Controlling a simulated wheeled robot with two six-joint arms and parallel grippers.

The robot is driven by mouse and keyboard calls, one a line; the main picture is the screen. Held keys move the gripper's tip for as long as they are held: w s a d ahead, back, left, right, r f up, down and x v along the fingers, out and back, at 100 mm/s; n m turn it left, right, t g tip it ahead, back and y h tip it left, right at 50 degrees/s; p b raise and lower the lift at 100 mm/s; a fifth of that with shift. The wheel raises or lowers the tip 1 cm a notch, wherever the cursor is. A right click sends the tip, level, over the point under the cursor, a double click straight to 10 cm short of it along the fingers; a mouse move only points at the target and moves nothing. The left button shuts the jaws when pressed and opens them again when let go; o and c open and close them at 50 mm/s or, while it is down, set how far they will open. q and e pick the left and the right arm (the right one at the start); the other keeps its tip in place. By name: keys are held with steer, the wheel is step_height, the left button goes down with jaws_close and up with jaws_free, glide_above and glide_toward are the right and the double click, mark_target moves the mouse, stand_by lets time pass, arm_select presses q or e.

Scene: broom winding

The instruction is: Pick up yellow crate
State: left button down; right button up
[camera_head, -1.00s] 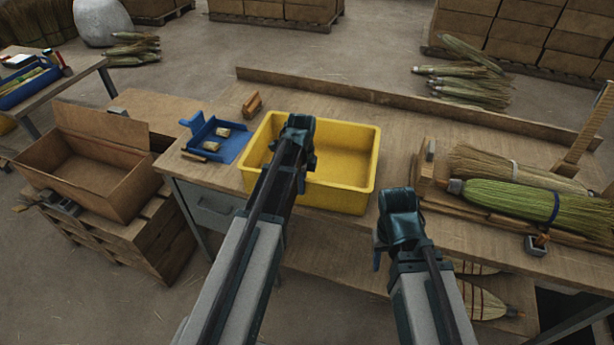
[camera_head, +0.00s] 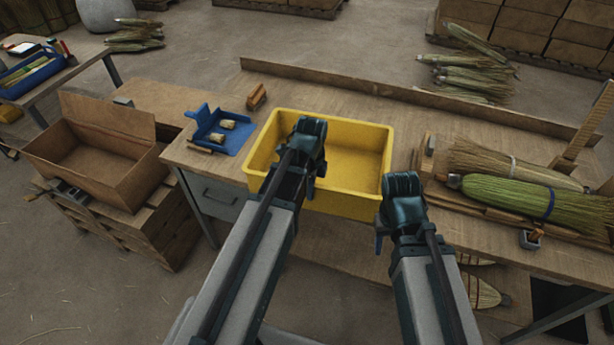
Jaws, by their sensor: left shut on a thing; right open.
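The yellow crate (camera_head: 350,201) sits upright on the wooden workbench, and the visible part of its inside looks empty. My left gripper (camera_head: 311,186) is at the crate's front rim and shut on it; the dark gripper body hides the fingertips and part of the rim. My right gripper (camera_head: 390,240) is open and empty, beside the crate's front right corner. A finger of it points down in front of the bench edge. Whether it touches the crate cannot be told.
A blue tray (camera_head: 238,148) with small pieces and a wooden block (camera_head: 257,96) lie left of the crate. Brooms (camera_head: 520,197) lie to its right. A low board (camera_head: 400,94) edges the bench's back. An open cardboard box (camera_head: 55,160) stands on a pallet at left.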

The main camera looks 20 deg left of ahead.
arm_select(q)
steer(key=s+d, duration=0.4)
steer(key=s, duration=0.3)
steer(key=shift+r+p, duration=0.3)
steer(key=shift+r, duration=0.1)
